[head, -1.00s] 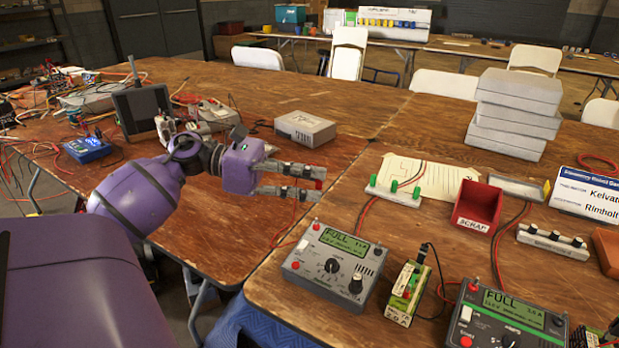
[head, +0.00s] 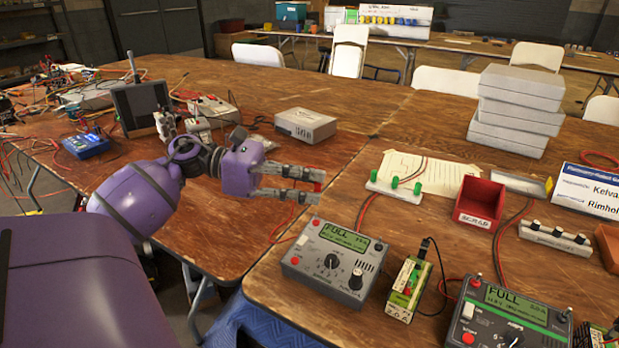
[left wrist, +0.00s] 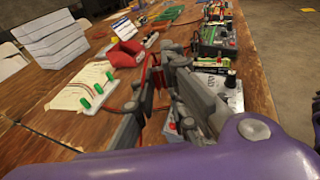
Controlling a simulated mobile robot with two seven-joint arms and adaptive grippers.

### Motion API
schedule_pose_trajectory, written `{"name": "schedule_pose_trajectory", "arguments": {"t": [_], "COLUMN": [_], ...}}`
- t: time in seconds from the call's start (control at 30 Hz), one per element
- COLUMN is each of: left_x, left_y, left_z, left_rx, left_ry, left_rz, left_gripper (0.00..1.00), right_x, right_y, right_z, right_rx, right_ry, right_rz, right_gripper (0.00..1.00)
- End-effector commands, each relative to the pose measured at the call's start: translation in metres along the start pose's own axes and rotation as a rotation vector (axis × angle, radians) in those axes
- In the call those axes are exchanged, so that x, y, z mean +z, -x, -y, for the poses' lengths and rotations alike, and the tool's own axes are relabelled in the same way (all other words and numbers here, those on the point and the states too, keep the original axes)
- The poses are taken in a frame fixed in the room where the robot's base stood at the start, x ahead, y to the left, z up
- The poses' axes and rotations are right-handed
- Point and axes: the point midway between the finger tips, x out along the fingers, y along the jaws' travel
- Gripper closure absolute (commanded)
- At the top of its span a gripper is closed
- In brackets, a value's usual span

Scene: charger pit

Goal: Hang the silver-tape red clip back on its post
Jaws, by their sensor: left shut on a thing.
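My left gripper (head: 320,187) is shut on a small red clip (head: 317,187), mostly hidden by the fingers. It is above the table, left of the white post block. A red wire hangs below the gripper. In the left wrist view, the fingers (left wrist: 158,82) hide most of the clip, and I cannot make out silver tape. A white block with green posts (head: 394,192) stands to the right, apart from the gripper; it also shows in the left wrist view (left wrist: 92,100). Another white block with dark-topped posts (head: 553,239) is farther right. My right gripper is not in view.
A grey charger (head: 333,262) and a green-yellow battery pack (head: 408,290) are below and right of the gripper. A red scrap bin (head: 480,203), stacked grey boxes (head: 517,110) and a second charger (head: 510,315) are to the right. Bare table lies around the gripper.

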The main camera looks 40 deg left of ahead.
Motion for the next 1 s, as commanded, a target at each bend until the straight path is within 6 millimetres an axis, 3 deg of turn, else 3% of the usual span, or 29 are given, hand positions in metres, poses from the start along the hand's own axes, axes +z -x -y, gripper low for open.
{"name": "schedule_pose_trajectory", "arguments": {"t": [0.7,1.0], "left_x": [-0.045,-0.052], "left_y": [-0.005,-0.005], "left_z": [0.001,0.001], "left_rx": [-0.003,-0.004], "left_ry": [0.018,0.021], "left_rz": [0.003,0.004], "left_gripper": [1.00,1.00], "right_x": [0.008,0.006], "right_y": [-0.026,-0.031], "right_z": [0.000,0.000], "right_rx": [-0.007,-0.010], "right_ry": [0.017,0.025], "right_rz": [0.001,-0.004], "right_gripper": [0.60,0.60]}}
